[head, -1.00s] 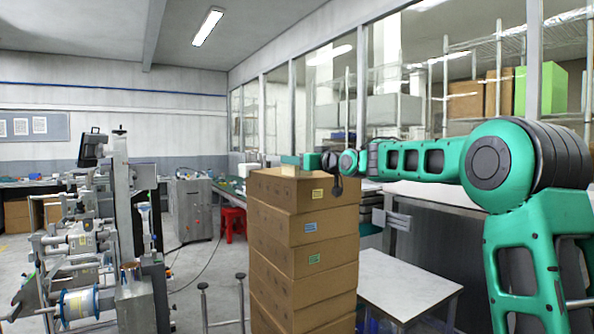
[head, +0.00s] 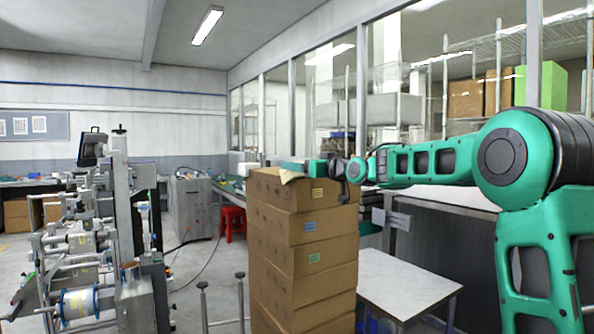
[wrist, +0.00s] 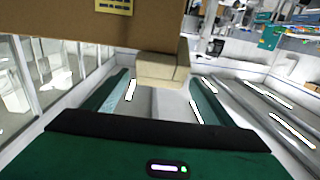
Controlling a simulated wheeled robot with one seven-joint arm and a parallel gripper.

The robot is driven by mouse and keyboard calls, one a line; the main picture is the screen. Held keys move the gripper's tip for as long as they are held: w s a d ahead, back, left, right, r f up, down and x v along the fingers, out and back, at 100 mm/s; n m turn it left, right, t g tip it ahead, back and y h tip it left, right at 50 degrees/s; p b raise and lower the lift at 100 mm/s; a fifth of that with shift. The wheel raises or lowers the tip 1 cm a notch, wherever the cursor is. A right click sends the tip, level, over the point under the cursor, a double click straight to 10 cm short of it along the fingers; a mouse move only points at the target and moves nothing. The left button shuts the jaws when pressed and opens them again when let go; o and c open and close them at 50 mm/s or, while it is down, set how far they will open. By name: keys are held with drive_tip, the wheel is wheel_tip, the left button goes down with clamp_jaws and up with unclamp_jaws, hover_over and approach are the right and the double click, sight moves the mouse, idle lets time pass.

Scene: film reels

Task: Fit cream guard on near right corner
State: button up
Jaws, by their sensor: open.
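The cream guard (head: 291,177) lies at an edge of the top carton (head: 272,187) of the stack and looks tilted there. In the wrist view the guard (wrist: 162,70) sits against the end of the carton (wrist: 60,35). My gripper (head: 303,166) is level with the stack's top, by the guard. Its jaws are open, with one finger on each side of the guard and gaps visible in the wrist view. I cannot tell whether the guard is fully seated on the corner; its far side is hidden.
Cartons with coloured labels form a tall stack below. A white-topped table (head: 408,283) stands right of the stack, and a red stool (head: 233,221) behind it. A reel machine (head: 85,245) stands at the left. A windowed partition runs behind my arm.

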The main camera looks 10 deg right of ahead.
drive_tip(key=v, duration=0.9)
drive_tip(key=s+d+f+m+g+h, duration=0.35)
drive_tip(key=s+d+f, duration=0.25)
drive_tip(key=s+f, duration=0.55)
drive_tip(key=s+d+f+m+g+h, duration=0.25)
drive_tip(key=s+d+f+g, duration=0.3)
drive_tip(key=s+f, duration=0.6)
drive_tip(key=s+f+m+g, duration=0.1)
drive_tip(key=s+f, duration=0.3)
drive_tip(key=s, duration=0.6)
drive_tip(key=s+d+f+m+g, duration=0.1)
drive_tip(key=s+f+g, duration=0.3)
drive_tip(key=s, duration=0.6)
drive_tip(key=s+f+m+g, duration=0.2)
drive_tip(key=s+f, duration=0.4)
drive_tip(key=s, duration=0.3)
drive_tip(key=shift+s+d+m+g, duration=0.3)
drive_tip(key=shift+s+g, duration=0.1)
drive_tip(key=shift+g, duration=0.1)
drive_tip(key=shift+w+f, duration=0.25)
drive_tip(key=shift+w, duration=0.4)
